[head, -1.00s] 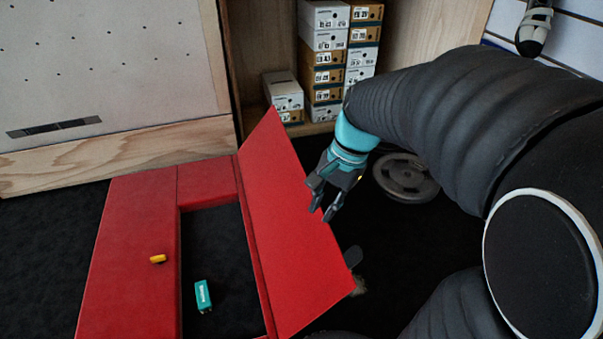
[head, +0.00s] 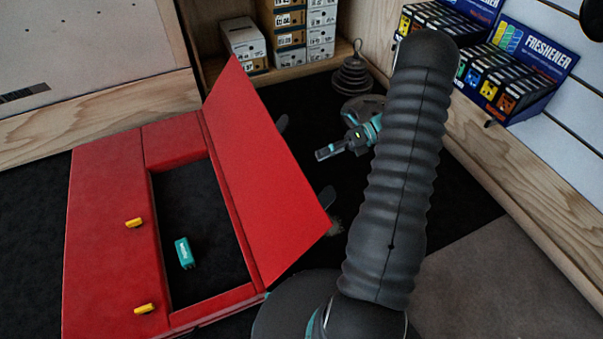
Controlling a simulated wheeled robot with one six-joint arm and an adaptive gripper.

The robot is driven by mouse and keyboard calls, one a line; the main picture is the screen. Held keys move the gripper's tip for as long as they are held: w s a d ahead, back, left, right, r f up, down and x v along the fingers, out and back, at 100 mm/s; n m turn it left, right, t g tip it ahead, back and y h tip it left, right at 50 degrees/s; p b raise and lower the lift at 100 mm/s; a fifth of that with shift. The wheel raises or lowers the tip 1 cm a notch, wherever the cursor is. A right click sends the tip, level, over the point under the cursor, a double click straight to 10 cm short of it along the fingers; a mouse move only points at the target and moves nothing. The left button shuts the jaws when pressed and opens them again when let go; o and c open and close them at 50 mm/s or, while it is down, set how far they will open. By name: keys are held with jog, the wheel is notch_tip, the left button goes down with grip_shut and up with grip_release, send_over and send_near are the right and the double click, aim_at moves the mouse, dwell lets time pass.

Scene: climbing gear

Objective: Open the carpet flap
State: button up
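The red carpet flap (head: 262,175) stands raised and tilted along the right side of a red carpeted frame (head: 105,260). Its lower edge meets the frame and its free edge points up and right. The rectangular opening (head: 205,215) beside it is uncovered and shows a dark floor. My gripper (head: 322,153) is to the right of the flap, apart from it, above the dark floor. I see it small and from the side, and cannot tell whether its fingers are open or shut. Nothing shows in it.
A teal box (head: 184,253) lies in the opening. Yellow clips (head: 134,222) sit on the frame's left panel. Stacked shoe boxes (head: 290,30) and dark weight plates (head: 352,72) stand behind. A freshener display (head: 510,65) lines the right wall.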

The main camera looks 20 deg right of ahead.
aim_at(301, 173)
jog(key=s+d+f+m+t+y, duration=0.1)
jog(key=d+f+m+t, duration=0.25)
jog(key=f+m, duration=0.2)
jog(key=d+f+m+t+y, duration=0.2)
jog(key=d+f+m, duration=0.2)
jog(key=f, duration=0.3)
jog(key=shift+t, duration=0.35)
jog(key=x, duration=1.4)
jog(key=shift+s+a+f+p, duration=0.15)
jog(key=shift+s+p, duration=0.1)
jog(key=shift+p, duration=0.15)
grip_shut()
